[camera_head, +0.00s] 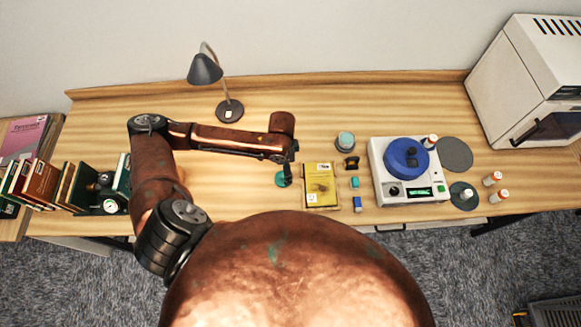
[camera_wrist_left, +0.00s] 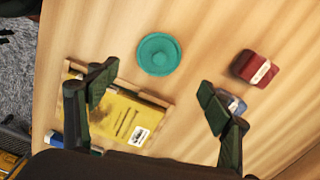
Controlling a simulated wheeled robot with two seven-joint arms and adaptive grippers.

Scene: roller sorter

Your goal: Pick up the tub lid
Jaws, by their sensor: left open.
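The tub lid, a flat round teal disc with a raised centre, lies on the wooden table. It shows whole in the left wrist view (camera_wrist_left: 159,54), above the gap between my fingers. In the head view the tub lid (camera_head: 280,179) is partly covered by my gripper. My left gripper (camera_head: 288,177) points down over the table beside it, just left of the yellow book. My right gripper is not in view.
A yellow book (camera_head: 320,185) lies right of the lid. A red box (camera_wrist_left: 255,68) with a white label lies near it. Small blocks (camera_head: 357,204), a round tub (camera_head: 345,141) and a white machine (camera_head: 381,160) stand further right. A lamp (camera_head: 230,110) stands behind my arm.

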